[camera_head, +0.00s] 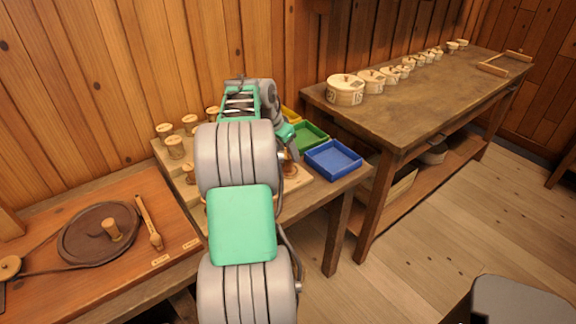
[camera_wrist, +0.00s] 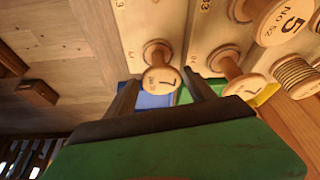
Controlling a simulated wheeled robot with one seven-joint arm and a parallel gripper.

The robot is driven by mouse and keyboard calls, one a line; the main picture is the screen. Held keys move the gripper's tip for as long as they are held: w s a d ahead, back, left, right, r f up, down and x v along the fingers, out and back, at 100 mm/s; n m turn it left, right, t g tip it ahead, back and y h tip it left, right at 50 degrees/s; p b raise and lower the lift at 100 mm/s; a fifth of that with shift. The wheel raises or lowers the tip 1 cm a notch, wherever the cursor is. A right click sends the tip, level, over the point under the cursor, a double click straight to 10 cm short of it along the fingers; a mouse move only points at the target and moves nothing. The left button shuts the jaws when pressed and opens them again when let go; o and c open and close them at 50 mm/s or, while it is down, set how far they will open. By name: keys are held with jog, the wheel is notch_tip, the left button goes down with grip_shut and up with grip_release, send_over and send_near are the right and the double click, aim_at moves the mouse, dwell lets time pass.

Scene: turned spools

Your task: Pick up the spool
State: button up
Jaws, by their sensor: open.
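A turned wooden spool (camera_wrist: 161,79) stands on the pale numbered board, its round end marked with a 7, in the wrist view. My gripper (camera_wrist: 159,86) is open, with one dark finger on either side of this spool's end. I cannot tell whether the fingers touch it. In the head view my arm covers much of the board, and a spool (camera_head: 290,164) shows in part beside my gripper (camera_head: 291,150). A second spool marked 7 (camera_wrist: 240,83) stands just right of the fingers in the wrist view.
A spool marked 5 (camera_wrist: 278,20) and a thread-wound spool (camera_wrist: 296,74) stand farther right. Blue (camera_head: 334,160) and green (camera_head: 307,136) trays lie beside the board. Several spools (camera_head: 175,147) stand at the left. A long table (camera_head: 420,105) holds round boxes (camera_head: 346,90).

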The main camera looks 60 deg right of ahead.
aim_at(291, 163)
jog(key=x, duration=0.7)
jog(key=shift+d+f, duration=0.2)
jog(key=shift+f, duration=0.15)
jog(key=c, duration=1)
